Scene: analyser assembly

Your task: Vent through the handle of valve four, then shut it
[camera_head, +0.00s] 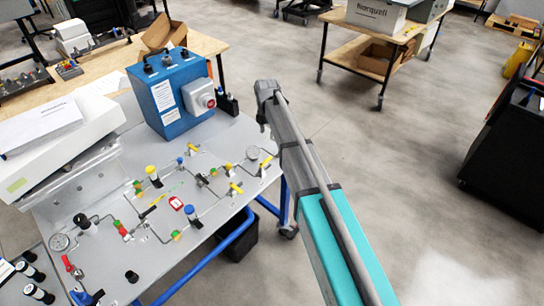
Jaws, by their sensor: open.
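A grey panel (108,180) carries thin tubing with several valves. A red handle (68,263) and a blue handle (85,298) are at the front left. I cannot read any valve numbers, so I cannot tell which is valve four. Round gauges sit at the left (60,242) and right (253,153). My teal and grey arm rises from the bottom right to beside the panel's right edge. No gripper fingers can be made out.
A blue box (168,92) with a grey side unit stands at the panel's back. A white case (62,150) is at the left. Several dark vials (32,280) stand at the front left. The floor (400,150) right of the table is clear up to a black cabinet (505,140).

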